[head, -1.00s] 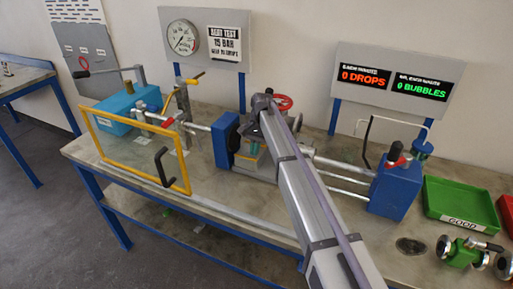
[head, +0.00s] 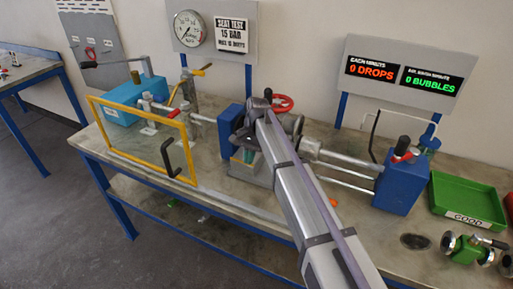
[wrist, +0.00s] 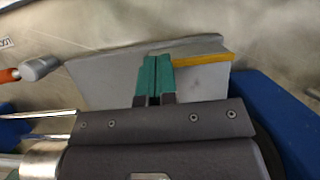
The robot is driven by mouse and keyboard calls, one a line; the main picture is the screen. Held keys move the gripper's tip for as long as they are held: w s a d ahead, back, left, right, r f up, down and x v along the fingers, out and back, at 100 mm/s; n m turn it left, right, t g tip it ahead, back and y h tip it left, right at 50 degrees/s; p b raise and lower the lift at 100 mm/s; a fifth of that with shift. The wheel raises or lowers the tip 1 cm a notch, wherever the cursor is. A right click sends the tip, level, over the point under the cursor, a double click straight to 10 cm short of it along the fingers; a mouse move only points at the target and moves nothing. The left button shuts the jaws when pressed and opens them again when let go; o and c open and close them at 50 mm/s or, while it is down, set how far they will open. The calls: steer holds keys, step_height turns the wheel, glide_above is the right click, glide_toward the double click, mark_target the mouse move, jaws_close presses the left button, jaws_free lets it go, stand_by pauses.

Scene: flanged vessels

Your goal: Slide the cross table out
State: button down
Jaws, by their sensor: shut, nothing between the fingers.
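The cross table, which I take to be the grey block (head: 238,171) between the blue vise heads, sits low at the middle of the bench. The wrist view shows a grey plate (wrist: 95,78) with a yellow edge strip (wrist: 200,57), apparently the same part. My gripper (head: 247,156) is over this block, and my arm hides much of it. In the wrist view its green fingertips (wrist: 154,76) are together with nothing between them and overlap the plate. I cannot tell whether they touch it.
A blue head (head: 231,130) stands left of the block and another (head: 400,184) right, with rods between. A yellow guard frame (head: 150,168) with a black handle stands at front left. A green tray (head: 468,196) and a small valve (head: 466,250) lie at right.

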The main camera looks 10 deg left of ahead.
steer(key=s+a, duration=0.2)
steer(key=s, duration=0.6)
